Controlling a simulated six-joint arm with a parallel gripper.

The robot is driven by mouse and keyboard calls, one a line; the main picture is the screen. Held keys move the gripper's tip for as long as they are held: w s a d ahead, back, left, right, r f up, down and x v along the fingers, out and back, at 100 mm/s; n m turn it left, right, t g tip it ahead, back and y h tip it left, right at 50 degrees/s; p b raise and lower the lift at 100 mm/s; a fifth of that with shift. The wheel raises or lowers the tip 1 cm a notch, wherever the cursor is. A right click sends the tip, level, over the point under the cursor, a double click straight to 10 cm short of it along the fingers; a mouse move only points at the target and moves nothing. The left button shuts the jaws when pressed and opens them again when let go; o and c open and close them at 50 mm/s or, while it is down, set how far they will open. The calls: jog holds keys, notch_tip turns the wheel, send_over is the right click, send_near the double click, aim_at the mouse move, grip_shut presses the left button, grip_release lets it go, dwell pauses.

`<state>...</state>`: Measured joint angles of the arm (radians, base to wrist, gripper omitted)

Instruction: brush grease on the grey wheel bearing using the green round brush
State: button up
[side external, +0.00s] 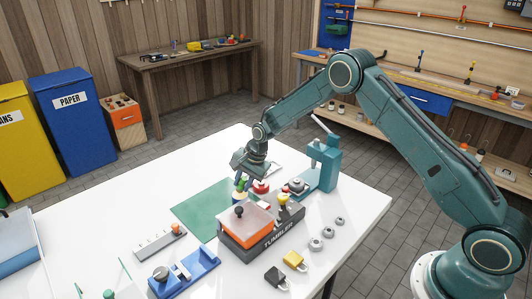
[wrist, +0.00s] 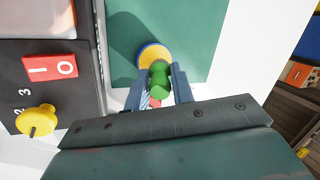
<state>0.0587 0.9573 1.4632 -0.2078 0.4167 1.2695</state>
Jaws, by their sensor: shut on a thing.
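My gripper (side external: 243,176) is over the white table, just behind the tumbler machine and near the edge of the green mat. In the wrist view, my gripper (wrist: 160,88) is shut on a green rounded piece (wrist: 160,76), which looks like the green brush's handle. A yellow disc with a blue rim (wrist: 152,53) shows just past it, over the mat; I cannot tell if they are joined. Bristles are not clearly seen. Several small grey rings (side external: 315,244) lie in a row right of the tumbler; I cannot tell which, if any, is the wheel bearing.
The orange-and-black tumbler machine (side external: 262,238) stands close to my gripper. A teal press (side external: 326,165) is at the right rear. A blue fixture (side external: 190,275), a grey rack (side external: 155,245), a yellow padlock (side external: 294,260) and a black padlock (side external: 276,277) lie nearer the front. The green mat (side external: 203,212) is mostly bare.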

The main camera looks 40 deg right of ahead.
aim_at(242, 179)
jog(key=shift+f, duration=0.65)
dwell(1.4)
jog(key=shift+r, duration=0.15)
jog(key=shift+r, duration=3.4)
jog(key=shift+s+d+f+n, duration=0.1)
jog(key=shift+s+d+n, duration=0.1)
jog(key=shift+s+n, duration=0.5)
jog(key=s+n, duration=0.2)
jog(key=s, duration=0.1)
jog(key=s+n+g+y, duration=0.1)
jog(key=s+n, duration=0.1)
jog(key=s, duration=0.1)
jog(key=s+d+n, duration=0.1)
jog(key=s+n, duration=0.1)
jog(key=s, duration=0.1)
jog(key=shift+d+f+g+y, duration=0.1)
jog(key=shift+f+g+y, duration=0.1)
jog(key=shift+g+y, duration=0.15)
jog(key=s+n+g, duration=0.2)
jog(key=s+n, duration=0.4)
jog(key=s, duration=0.3)
jog(key=shift+s+r+n, duration=0.25)
jog(key=shift+s+n, duration=0.05)
